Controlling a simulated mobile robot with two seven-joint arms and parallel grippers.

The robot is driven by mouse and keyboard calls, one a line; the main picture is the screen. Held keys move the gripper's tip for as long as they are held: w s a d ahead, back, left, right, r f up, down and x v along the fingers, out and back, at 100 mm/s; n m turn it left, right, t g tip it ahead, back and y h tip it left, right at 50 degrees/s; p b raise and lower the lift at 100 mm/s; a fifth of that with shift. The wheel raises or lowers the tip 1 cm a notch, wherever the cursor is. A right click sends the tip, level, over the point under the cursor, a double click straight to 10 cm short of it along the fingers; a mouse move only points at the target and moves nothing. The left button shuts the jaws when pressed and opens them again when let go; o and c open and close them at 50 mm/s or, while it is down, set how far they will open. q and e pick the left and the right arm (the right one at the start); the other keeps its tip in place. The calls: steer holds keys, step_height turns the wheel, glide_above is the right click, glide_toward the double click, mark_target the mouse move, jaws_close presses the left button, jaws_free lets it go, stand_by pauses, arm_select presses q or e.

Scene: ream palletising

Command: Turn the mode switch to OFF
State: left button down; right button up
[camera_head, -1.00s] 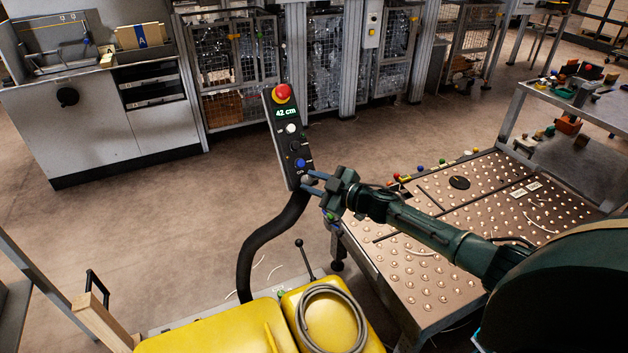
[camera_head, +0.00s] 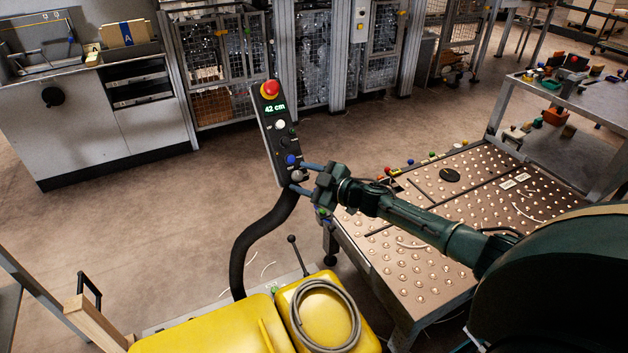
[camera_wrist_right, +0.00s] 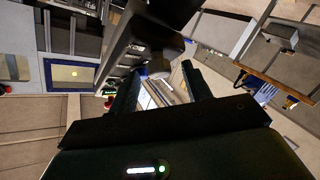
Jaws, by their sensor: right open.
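A dark control panel (camera_head: 277,140) stands on a curved black stalk, with a red mushroom button (camera_head: 270,88) on top and a display reading 42 cm. Below are a white button (camera_head: 280,125), dark controls and a blue button (camera_head: 291,160). The small grey knob (camera_head: 297,175) near its lower end looks like the mode switch; its setting is too small to read. My right gripper (camera_head: 303,178) is open at this knob, one finger above and one below. In the right wrist view the knob (camera_wrist_right: 158,70) appears between the fingertips, contact unclear. My left gripper is not in view.
A ball-studded table (camera_head: 420,270) lies under my right arm. Yellow covers (camera_head: 215,330) with a coiled grey cable (camera_head: 327,315) and a black lever (camera_head: 298,255) are below the panel. Open floor (camera_head: 150,215) lies left of the panel.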

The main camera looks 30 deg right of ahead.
steer(key=v, duration=1.3)
steer(key=shift+p, duration=0.45)
steer(key=shift+d, duration=0.1)
